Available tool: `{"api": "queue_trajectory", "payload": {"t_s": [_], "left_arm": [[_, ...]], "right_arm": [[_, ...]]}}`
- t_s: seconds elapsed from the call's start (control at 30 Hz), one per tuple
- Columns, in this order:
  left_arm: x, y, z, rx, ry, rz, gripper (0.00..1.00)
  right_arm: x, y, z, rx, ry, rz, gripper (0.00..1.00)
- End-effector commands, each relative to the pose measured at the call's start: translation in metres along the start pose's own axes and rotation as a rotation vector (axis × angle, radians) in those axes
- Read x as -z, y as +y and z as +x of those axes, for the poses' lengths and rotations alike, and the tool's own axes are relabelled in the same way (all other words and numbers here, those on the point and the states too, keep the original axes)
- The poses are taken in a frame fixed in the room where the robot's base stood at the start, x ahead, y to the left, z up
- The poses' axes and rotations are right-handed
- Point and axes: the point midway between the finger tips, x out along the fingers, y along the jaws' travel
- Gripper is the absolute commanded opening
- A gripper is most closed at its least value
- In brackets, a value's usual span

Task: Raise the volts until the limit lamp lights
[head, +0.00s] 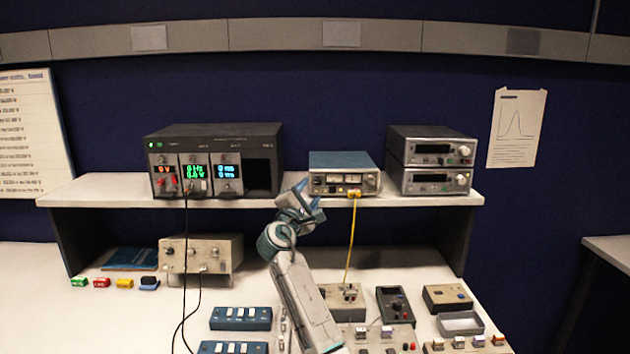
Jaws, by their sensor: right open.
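A black rack instrument (215,160) stands on the left of the shelf, with modules showing red, green and blue readouts. The red readout (165,169) looks like zero volts, but the digits are small. Knobs and sockets sit under the readouts. A teal-topped instrument (343,174) with small lit windows stands mid-shelf. I cannot tell which light is the limit lamp, or whether it is lit. My right gripper (312,199) is open and empty, in front of the shelf edge, just left of the teal-topped instrument in the picture. My left gripper is not in view.
Two stacked silver instruments (431,160) stand at the shelf's right. A yellow cable (351,240) hangs from the teal-topped instrument to a beige box (342,300). Black leads (185,270) hang at left, before a beige unit (201,253). Small boxes crowd the bench's right.

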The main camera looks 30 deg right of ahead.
Motion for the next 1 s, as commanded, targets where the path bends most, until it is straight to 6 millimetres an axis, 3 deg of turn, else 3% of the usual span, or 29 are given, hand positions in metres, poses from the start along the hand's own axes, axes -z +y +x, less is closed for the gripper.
{"api": "queue_trajectory", "payload": {"t_s": [0.1, 0.23, 0.4, 0.63, 0.67, 0.87, 1.0], "left_arm": [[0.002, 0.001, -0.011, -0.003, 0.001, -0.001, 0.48], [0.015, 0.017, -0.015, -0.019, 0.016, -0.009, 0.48], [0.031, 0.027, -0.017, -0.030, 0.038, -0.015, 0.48], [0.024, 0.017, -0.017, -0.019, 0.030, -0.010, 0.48], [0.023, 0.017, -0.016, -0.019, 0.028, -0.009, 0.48], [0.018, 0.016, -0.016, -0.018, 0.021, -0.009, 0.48], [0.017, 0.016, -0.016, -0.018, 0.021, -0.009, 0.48]], "right_arm": [[-0.002, 0.002, 0.022, 0.001, -0.001, -0.003, 0.44], [-0.001, 0.001, 0.037, 0.001, 0.000, -0.002, 0.44], [0.000, 0.000, 0.045, 0.001, 0.001, 0.000, 0.44], [0.000, -0.001, 0.046, 0.001, 0.001, 0.001, 0.44], [0.000, -0.001, 0.046, 0.001, 0.001, 0.001, 0.42], [0.000, -0.001, 0.045, 0.001, 0.001, 0.001, 0.03], [0.000, -0.001, 0.045, 0.002, 0.001, 0.002, 0.00]]}}
